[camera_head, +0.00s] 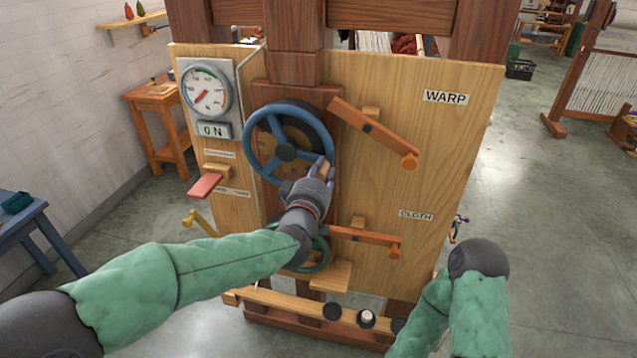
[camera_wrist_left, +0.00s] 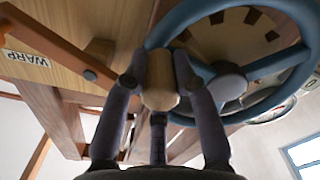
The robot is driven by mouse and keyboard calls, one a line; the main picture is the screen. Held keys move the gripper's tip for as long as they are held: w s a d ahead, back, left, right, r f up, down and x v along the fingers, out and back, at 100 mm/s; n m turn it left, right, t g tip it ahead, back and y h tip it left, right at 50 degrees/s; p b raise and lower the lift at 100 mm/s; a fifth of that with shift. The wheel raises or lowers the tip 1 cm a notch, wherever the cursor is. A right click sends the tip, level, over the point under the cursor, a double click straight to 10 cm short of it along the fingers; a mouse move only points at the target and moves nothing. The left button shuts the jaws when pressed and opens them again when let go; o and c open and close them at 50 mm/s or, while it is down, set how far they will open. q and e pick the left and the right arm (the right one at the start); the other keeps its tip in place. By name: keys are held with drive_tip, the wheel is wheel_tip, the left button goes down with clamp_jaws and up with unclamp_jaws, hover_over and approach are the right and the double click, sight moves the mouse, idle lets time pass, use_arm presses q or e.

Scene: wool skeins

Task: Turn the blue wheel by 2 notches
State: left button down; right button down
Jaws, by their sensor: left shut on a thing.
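The blue wheel (camera_head: 248,153) is mounted upright on the wooden panel, with a dark hub and several spokes. A light wooden knob stands out from its lower right rim. My left gripper (camera_head: 322,172) is shut on this knob; in the left wrist view the fingers close around the wooden knob (camera_wrist_left: 160,82) with the blue wheel (camera_wrist_left: 295,88) behind it. Dark notches show on a wooden disc behind the wheel (camera_wrist_left: 250,17). My right arm (camera_head: 480,300) is at the lower right; its gripper is not visible.
Orange levers (camera_head: 375,135) and (camera_head: 365,237) labelled WARP and CLOTH sit right of the wheel. A green wheel (camera_head: 318,258) is below, partly behind my left arm. A gauge (camera_head: 206,90), an ON sign (camera_head: 214,130) and a red pedal-like lever (camera_head: 205,186) are on the left.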

use_arm(q)
drive_tip(key=shift+r+n, duration=0.6)
drive_tip(key=shift+r, duration=0.4)
drive_tip(key=shift+a+r, duration=0.1)
drive_tip(key=c, duration=1)
unclamp_jaws()
drive_tip(key=shift+f, duration=0.4)
drive_tip(key=shift+s, duration=0.1)
drive_tip(key=v, duration=1.1)
drive_tip(key=shift+s+a+r, duration=0.1)
drive_tip(key=shift+s, duration=0.25)
